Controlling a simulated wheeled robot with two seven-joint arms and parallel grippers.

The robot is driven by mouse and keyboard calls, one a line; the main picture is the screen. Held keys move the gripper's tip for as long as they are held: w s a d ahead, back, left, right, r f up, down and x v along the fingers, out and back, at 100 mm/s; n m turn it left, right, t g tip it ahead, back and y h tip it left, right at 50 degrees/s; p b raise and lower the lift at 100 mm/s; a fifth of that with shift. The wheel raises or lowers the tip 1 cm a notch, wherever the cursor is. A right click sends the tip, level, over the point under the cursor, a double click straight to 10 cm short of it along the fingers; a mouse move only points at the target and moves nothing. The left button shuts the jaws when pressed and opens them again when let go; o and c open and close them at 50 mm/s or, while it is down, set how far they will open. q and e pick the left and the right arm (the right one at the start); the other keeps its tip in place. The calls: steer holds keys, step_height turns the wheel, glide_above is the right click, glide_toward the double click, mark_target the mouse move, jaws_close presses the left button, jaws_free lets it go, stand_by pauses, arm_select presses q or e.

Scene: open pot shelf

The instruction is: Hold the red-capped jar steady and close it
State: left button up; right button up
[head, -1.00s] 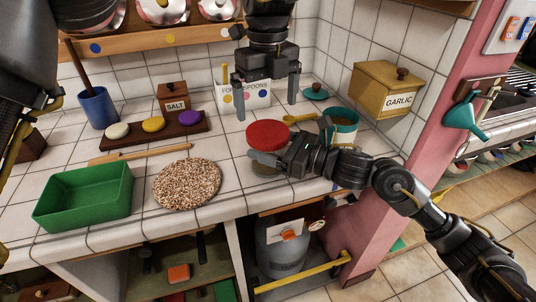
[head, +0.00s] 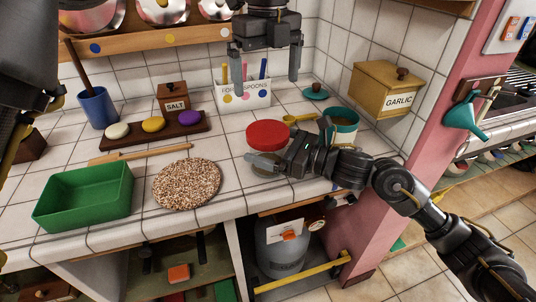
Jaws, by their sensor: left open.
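The red-capped jar (head: 264,172) stands on the tiled counter near its front edge. Its round red cap (head: 267,134) sits level over the top; how tightly it is seated cannot be told. My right gripper (head: 268,160) reaches in from the right at jar height and is shut on the jar's body below the cap. One finger shows across the front, and the far side of the grip is hidden. My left gripper (head: 265,77) is open and empty, fingers pointing down, well above and behind the jar, in front of the spoon holder.
A teal pot (head: 343,120) stands close to the right of the jar, behind my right gripper. A cork-like mat (head: 187,184) and a green tray (head: 85,195) lie to the left. A spoon holder (head: 246,98) stands behind; a yellow garlic box (head: 388,90) hangs at right.

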steer(key=shift+d, duration=0.1)
steer(key=b+v, duration=0.2)
steer(key=v, duration=0.7)
steer(key=shift+s+d+f, duration=0.1)
steer(key=shift+d, duration=0.05)
steer(key=shift+s+d, duration=0.3)
steer(key=shift+d, duration=0.3)
